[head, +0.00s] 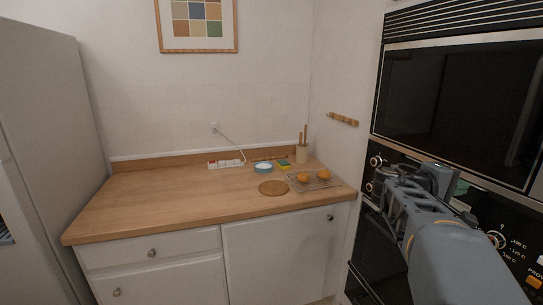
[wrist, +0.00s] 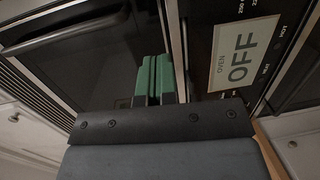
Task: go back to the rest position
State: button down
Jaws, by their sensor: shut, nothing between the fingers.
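My gripper (wrist: 153,80) shows in the wrist view with its two green fingertips together and nothing between them. It is in front of the oven's control panel. A label reading "OVEN OFF" (wrist: 242,55) is to the right of the fingertips, and a dark oven door with a bar handle (wrist: 75,32) is to the left. In the head view my arm reaches from the lower right to the panel of the wall ovens (head: 455,105). The fingertips are hard to make out there, as my arm hides part of the panel.
A wooden counter (head: 160,200) stands left of the ovens. On it are a rack (head: 332,183) with two orange-brown round items, a round board (head: 273,188), a blue-rimmed dish (head: 263,167) and a utensil holder (head: 302,154). A fridge (head: 45,120) is at far left.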

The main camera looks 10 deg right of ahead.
jog(key=s+a+f+t+y, duration=0.1)
jog(key=a+f+y, duration=0.4)
jog(key=f, duration=0.3)
jog(key=s+a+f+y, duration=0.1)
jog(key=a+f+y, duration=0.4)
jog(key=f, duration=0.4)
jog(key=s+a+f+y, duration=0.2)
jog(key=a, duration=0.5)
jog(key=s+a+f+t+y+p, duration=0.1)
jog(key=s+a+f+y, duration=0.1)
jog(key=a, duration=0.5)
jog(key=s+a+f+t+y, duration=0.1)
jog(key=s+a+f+y, duration=0.1)
jog(key=a, duration=0.5)
jog(key=shift+a+y, duration=0.35)
jog(key=shift+y, duration=0.25)
jog(key=shift+d+f, duration=0.1)
jog(key=shift+d, duration=0.05)
